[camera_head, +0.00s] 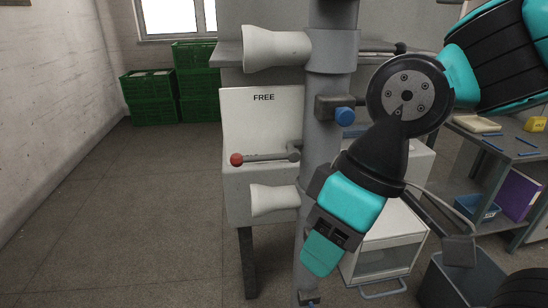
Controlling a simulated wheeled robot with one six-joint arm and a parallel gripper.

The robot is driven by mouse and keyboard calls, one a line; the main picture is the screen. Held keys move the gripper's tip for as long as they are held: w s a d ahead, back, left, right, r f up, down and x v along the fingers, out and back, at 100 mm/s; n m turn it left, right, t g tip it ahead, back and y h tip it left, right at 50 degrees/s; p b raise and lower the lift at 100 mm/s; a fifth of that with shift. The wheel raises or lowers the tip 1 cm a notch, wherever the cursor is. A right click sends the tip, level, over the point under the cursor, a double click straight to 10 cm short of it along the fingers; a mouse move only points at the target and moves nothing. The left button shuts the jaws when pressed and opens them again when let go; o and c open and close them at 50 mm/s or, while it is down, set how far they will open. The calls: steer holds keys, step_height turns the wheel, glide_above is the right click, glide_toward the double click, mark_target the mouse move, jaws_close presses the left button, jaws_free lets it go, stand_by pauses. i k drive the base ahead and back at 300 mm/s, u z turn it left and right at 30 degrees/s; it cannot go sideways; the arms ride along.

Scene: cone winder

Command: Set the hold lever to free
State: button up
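The hold lever (262,158) is a thin grey rod with a red ball knob (237,160) at its left end. It lies almost level, pointing left from a pivot at the grey post. The word FREE (263,97) is printed on the white panel above the lever. My gripper end (322,248), teal and dark grey, hangs in front of the post, below and to the right of the lever. It appears apart from the red knob. Its fingers cannot be made out, so its opening is unclear. Any marking behind my arm is hidden.
White cones (275,48) stick out left from the post (315,130), above and below the lever. A blue knob (344,115) sits right of the post. A shelf (505,150) and a grey bin (460,280) stand at right. The floor at left is clear, with green crates (150,98) behind.

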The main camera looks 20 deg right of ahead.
mark_target(293, 155)
steer(key=z, duration=1.5)
steer(key=k, duration=0.9)
steer(key=u, duration=1.65)
steer(key=i, duration=0.5)
steer(key=u, duration=0.05)
